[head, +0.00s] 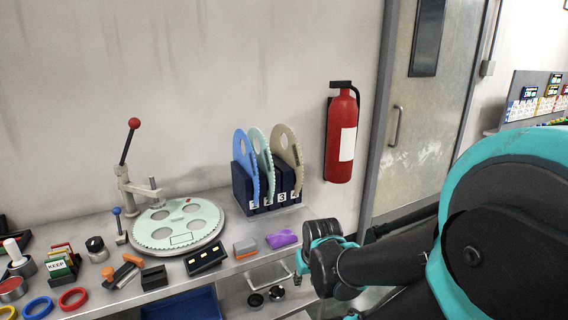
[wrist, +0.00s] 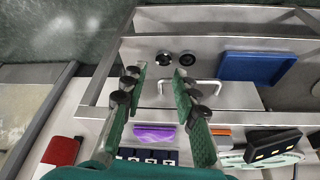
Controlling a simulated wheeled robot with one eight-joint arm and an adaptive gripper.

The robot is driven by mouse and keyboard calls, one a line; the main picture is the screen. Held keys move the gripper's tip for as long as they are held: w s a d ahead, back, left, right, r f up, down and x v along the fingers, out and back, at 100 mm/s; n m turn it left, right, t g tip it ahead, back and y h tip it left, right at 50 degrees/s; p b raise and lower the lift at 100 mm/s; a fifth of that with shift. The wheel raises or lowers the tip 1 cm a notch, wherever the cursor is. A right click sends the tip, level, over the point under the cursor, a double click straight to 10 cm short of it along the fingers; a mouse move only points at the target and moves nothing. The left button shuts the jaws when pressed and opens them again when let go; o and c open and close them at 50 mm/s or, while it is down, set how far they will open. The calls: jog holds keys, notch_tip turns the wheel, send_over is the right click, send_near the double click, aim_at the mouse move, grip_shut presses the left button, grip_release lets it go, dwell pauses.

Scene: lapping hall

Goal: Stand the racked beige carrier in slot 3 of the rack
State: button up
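The dark blue rack (head: 243,186) stands on the bench against the wall. Its front has numbered slot labels. The beige carrier (head: 288,147), a thin toothed disc with a hole, stands upright at the right end, apparently in slot 4. A blue carrier (head: 245,160) and a pale green carrier (head: 262,156) stand to its left, apparently in slots 1 and 2. Slot 3 looks empty. My gripper (head: 322,262) is in front of the bench, right of and below the rack. In the wrist view my gripper (wrist: 161,80) is open and empty. The rack's labelled front (wrist: 148,157) shows there, partly hidden.
A purple cloth-like block (head: 281,239) and an orange-grey block (head: 245,248) lie before the rack. A round plate with a pale green disc (head: 181,225) and a lever press (head: 128,178) are to the left. A fire extinguisher (head: 341,135) hangs right of the rack.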

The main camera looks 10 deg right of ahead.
jog(key=shift+c, duration=0.2)
jog(key=w+a+r+n+t+y, duration=0.2)
jog(key=w+r+t+y, duration=0.1)
jog(key=w+r, duration=0.55)
jog(key=w+a+r+n+t+y, duration=0.1)
jog(key=w+a+r+t+y, duration=0.15)
jog(key=w+r, duration=0.6)
jog(key=t, duration=0.8)
send_near(288, 129)
jog(key=x, duration=0.5)
jog(key=shift+h, duration=0.45)
jog(key=shift+x, duration=2.8)
jog(key=shift+r, duration=0.1)
grip_shut()
